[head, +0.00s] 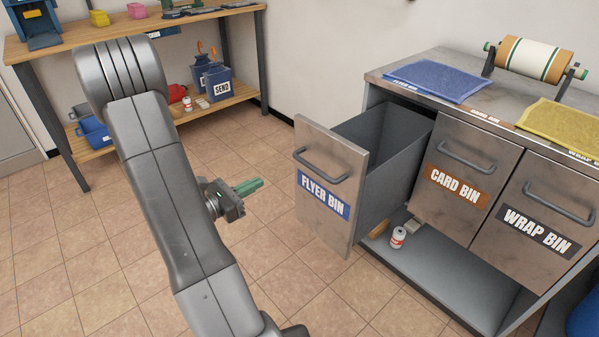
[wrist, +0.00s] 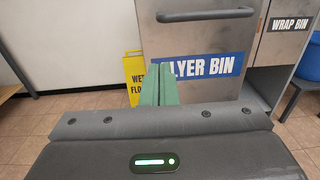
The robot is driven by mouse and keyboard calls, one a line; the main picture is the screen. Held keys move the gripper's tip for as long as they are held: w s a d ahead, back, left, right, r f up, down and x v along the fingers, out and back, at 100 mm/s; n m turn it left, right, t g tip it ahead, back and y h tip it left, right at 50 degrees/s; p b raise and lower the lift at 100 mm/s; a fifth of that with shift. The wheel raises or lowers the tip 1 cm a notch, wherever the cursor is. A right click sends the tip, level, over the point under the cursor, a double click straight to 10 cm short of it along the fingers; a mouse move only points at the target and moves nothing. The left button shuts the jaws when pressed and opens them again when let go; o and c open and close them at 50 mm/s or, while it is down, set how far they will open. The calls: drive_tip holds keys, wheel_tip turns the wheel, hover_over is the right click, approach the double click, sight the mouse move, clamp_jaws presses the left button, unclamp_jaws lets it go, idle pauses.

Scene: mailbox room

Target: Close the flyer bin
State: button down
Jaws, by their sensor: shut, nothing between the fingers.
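The flyer bin (head: 331,188) is a grey metal pull-out bin with a blue "FLYER BIN" label and a bar handle (head: 321,167). It stands pulled out of the cabinet, its grey inside showing from above. In the wrist view its front (wrist: 202,85) faces me, with the handle (wrist: 205,14) near the top edge. My gripper (head: 249,186) has green fingers, which are shut together and empty. It is left of the bin front in the head view, apart from it. In the wrist view the fingertips (wrist: 158,68) overlap the left end of the label.
The card bin (head: 462,178) and wrap bin (head: 543,212) sit flush in the cabinet (head: 440,262). A can (head: 398,237) lies on its lower shelf. A yellow floor sign (wrist: 133,75) stands behind the bin's left side. A wooden workbench (head: 100,38) stands at the back left. Tiled floor between is clear.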

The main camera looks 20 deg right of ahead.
drive_tip(key=b+x, duration=0.2)
drive_tip(key=x, duration=1.2)
drive_tip(key=shift+w+a, duration=0.1)
drive_tip(key=shift+w, duration=0.05)
